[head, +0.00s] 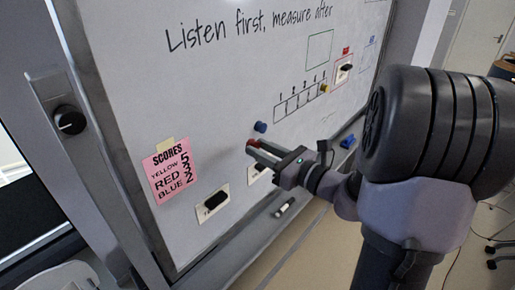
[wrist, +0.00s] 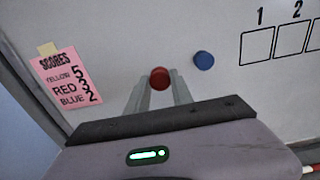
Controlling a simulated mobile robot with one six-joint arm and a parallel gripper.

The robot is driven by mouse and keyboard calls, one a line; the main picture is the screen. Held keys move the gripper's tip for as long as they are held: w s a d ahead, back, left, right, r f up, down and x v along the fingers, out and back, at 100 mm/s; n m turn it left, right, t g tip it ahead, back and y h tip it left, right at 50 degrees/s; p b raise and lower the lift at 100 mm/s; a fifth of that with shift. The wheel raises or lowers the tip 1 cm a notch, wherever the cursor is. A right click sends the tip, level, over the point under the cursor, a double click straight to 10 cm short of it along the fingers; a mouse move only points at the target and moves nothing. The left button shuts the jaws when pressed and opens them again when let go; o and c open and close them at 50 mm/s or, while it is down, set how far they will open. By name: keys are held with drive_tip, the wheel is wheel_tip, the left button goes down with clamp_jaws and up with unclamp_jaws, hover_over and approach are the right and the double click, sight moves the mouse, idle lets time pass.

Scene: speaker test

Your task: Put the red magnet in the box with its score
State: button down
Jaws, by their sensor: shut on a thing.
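The red magnet (head: 251,142) is between the fingertips of my gripper (head: 256,147), which is shut on it at the whiteboard; whether it touches the board is unclear. It also shows at the fingertips in the wrist view (wrist: 160,78). The blue magnet (head: 260,127) is on the board just beyond, apart from my gripper. The row of numbered boxes (head: 290,107) is up and to the right; boxes 1 (wrist: 256,47) and 2 look empty in the wrist view. A yellow magnet (head: 323,88) is at the row's right end. The pink score note (head: 171,172) reads yellow 5, red 3, blue 2.
Black items on white cards (head: 215,200) are on the lower board. A marker (head: 285,207) and a blue object (head: 347,142) are at the bottom ledge. A red-framed card with a black item (head: 344,69) is at upper right. The board between magnets and boxes looks clear.

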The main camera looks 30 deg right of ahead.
drive_tip(key=shift+b+v, duration=0.3)
drive_tip(key=shift+v, duration=1.1)
